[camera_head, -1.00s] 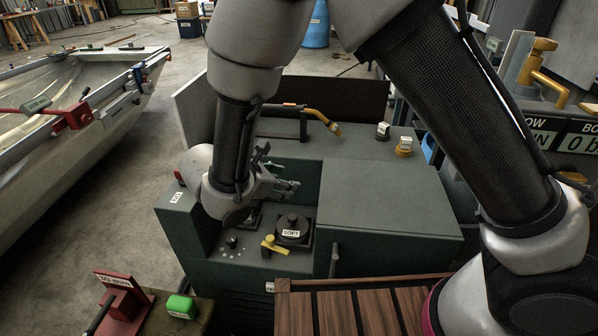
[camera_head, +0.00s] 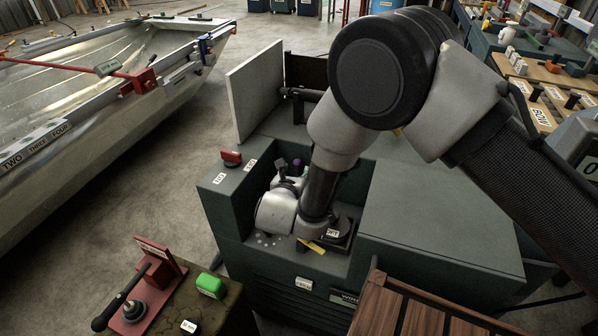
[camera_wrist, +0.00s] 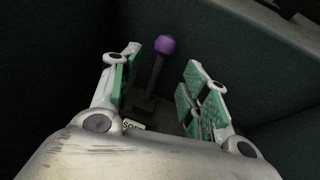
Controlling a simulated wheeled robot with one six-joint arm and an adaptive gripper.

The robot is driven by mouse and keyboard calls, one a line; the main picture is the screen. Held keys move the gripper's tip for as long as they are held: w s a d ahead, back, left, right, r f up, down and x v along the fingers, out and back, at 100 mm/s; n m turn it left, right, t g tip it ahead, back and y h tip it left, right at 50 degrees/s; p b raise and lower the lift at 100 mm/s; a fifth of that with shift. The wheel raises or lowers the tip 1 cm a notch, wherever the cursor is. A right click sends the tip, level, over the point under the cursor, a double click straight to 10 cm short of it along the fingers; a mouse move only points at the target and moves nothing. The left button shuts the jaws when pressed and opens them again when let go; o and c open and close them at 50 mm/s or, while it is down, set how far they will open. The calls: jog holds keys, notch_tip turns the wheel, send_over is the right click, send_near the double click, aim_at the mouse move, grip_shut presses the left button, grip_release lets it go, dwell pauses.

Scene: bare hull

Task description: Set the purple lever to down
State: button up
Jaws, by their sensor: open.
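The purple lever (camera_wrist: 165,46) has a round purple knob on a dark stem that rises from a dark base. In the wrist view it stands tilted a little to the right, between and beyond the fingers of my gripper (camera_wrist: 165,85). The fingers, with green pads, are open and apart, and nothing is between the pads that I can tell is touched. In the head view the purple knob (camera_head: 297,163) shows small inside the green cabinet's recess, just beyond my gripper (camera_head: 286,178). My wrist hides the lever's stem and base there.
The dark green cabinet (camera_head: 440,215) has recess walls close around my gripper. A black knob marked SOFT and a yellow handle (camera_head: 311,246) sit beside my wrist. A red switch (camera_head: 231,158) is on the cabinet's left top. A red stand and green button (camera_head: 210,285) are at front left.

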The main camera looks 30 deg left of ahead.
aim_at(297, 171)
jog(key=shift+x, duration=1.7)
jog(key=shift+s, duration=0.1)
grip_shut()
